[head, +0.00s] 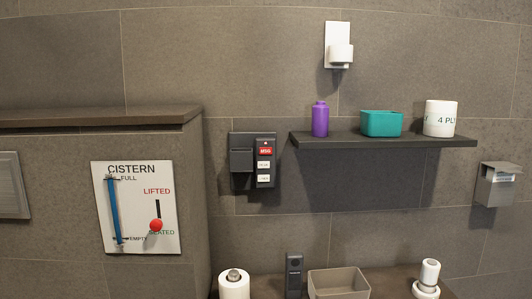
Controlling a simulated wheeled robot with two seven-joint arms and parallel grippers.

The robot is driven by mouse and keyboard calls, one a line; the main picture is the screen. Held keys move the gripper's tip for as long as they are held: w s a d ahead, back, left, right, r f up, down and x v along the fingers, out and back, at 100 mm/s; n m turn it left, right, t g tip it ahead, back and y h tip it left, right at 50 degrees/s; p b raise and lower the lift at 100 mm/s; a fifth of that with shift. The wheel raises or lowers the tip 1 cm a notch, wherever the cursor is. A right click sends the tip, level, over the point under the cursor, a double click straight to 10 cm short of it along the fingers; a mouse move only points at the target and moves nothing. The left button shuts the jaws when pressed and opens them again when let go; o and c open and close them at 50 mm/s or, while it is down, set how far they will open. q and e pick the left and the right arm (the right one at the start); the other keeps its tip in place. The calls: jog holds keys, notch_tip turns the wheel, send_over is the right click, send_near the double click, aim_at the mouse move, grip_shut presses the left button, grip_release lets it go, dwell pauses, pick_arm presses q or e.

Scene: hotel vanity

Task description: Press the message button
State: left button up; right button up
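A dark wall unit (240,160) is mounted in the middle of the wall, with a blank block on its left and a narrow key panel on its right. The panel carries a red label or button (265,151) whose lettering looks like "MSG". A small light dot sits just above it. Two white labelled keys (263,165) are stacked below the red one; their lettering is too small to read. Neither gripper shows in the head view, so nothing is seen touching the panel.
Below, a counter holds a dark upright handset-like object (294,275) and grey bin (338,284). A cistern panel (136,210) is left.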

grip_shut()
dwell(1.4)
